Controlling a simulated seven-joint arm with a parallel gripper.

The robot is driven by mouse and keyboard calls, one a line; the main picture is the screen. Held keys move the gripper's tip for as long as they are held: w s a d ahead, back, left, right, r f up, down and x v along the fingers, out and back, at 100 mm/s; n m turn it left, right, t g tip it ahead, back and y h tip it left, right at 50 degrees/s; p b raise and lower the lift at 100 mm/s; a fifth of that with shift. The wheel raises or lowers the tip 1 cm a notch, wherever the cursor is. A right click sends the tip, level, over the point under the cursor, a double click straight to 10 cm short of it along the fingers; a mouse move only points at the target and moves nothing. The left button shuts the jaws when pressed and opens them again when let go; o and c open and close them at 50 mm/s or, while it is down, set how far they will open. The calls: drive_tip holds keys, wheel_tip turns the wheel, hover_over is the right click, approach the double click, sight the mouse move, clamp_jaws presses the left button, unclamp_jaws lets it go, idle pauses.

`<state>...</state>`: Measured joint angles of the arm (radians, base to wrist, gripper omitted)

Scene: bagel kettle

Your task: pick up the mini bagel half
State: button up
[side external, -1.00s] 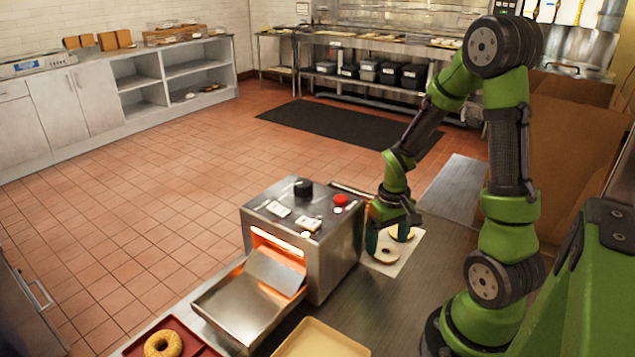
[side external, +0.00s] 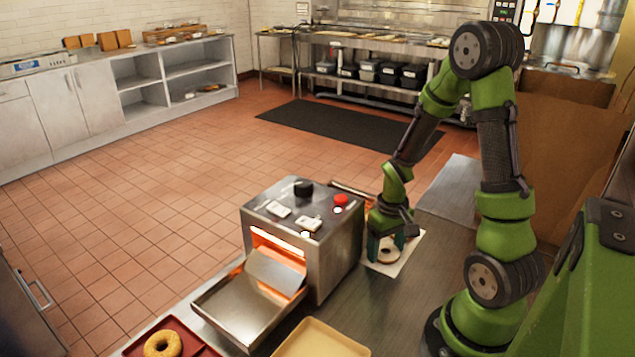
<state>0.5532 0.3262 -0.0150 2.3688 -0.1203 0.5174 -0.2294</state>
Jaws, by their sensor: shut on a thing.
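My gripper (side external: 387,249) is low over the white sheet on the counter, right of the toaster oven. Its two dark teal fingers are shut on a mini bagel half (side external: 388,258), a pale ring with a tan edge that shows between them. I cannot tell whether the half still touches the sheet (side external: 409,258). The fingers and wrist cover part of it. The other, more golden half is hidden behind my gripper.
The steel toaster oven (side external: 318,250), glowing inside with its front tray (side external: 235,308) lowered, stands close to the left of my gripper. A whole bagel (side external: 163,345) lies on a red tray (side external: 200,349). A beige tray (side external: 322,341) in front is empty. The counter to the right is clear.

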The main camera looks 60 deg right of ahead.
drive_tip(key=shift+r, duration=0.15)
wheel_tip(320, 180, up, 28)
idle(0.3)
drive_tip(key=shift+f, duration=0.2)
drive_tip(key=w+d+f+m, duration=0.1)
drive_tip(key=w+f+m, duration=0.3)
drive_tip(key=w+d+f+m, duration=0.1)
drive_tip(key=w+f+m, duration=0.3)
drive_tip(key=w+f, duration=0.1)
drive_tip(key=w+d+f+m, duration=0.1)
drive_tip(key=w+f+m, duration=0.3)
drive_tip(key=shift+w+d+f, duration=0.15)
drive_tip(key=shift+w+f, duration=0.15)
drive_tip(key=shift+w, duration=0.05)
drive_tip(key=shift+w+d+m, duration=0.15)
drive_tip(key=shift+w+m, duration=0.05)
drive_tip(key=shift+m, duration=0.5)
drive_tip(key=shift+f, duration=2.65)
